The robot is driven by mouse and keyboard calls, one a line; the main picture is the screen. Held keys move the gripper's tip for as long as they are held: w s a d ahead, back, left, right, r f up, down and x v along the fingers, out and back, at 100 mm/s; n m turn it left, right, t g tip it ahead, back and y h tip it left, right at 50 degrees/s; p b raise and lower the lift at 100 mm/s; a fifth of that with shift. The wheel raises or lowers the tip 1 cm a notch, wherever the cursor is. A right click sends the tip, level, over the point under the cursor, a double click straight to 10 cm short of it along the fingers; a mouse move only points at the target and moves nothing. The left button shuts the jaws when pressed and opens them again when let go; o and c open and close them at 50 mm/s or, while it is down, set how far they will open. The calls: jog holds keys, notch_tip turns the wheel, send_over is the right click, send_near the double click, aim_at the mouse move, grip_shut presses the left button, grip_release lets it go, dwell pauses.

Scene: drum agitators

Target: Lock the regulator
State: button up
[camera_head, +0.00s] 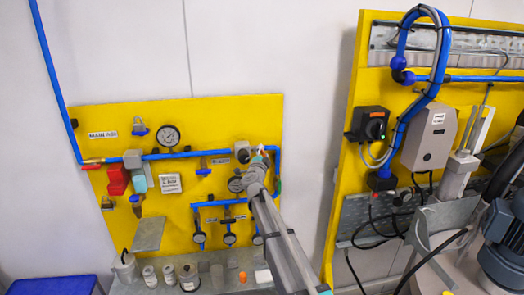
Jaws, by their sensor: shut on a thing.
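A grey block with a dark round knob (242,152), which looks like the regulator, sits on the blue air pipe at the right part of the yellow board. A dial gauge (237,184) is below it. My gripper (260,151) is at the end of my arm, which reaches up from the lower right. It is close to the right side of the regulator and covers part of the pipe there. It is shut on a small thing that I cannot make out. I cannot tell whether the gripper touches the regulator.
A padlock (140,129), a large gauge (169,136) and a red block (117,179) are on the left of the yellow board (215,115). Small canisters (189,277) stand on the shelf below. A second yellow panel (350,190) with a control box (430,137) stands at the right.

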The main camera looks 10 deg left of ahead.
jog(key=m+g+p, duration=0.1)
jog(key=m+p, duration=0.1)
jog(key=m, duration=0.1)
jog(key=shift+r+m+h, duration=0.15)
jog(key=shift+m+h, duration=0.15)
jog(key=shift+m+g+p, duration=0.4)
jog(key=shift+m+g, duration=0.1)
jog(key=shift+m, duration=0.4)
jog(key=o, duration=1.2)
jog(key=shift+f, duration=0.2)
jog(key=shift+c, duration=0.2)
jog(key=shift+s, duration=0.1)
jog(key=s+a, duration=0.1)
jog(key=s, duration=1)
jog(key=shift+s+a, duration=0.2)
jog(key=shift+s, duration=0.2)
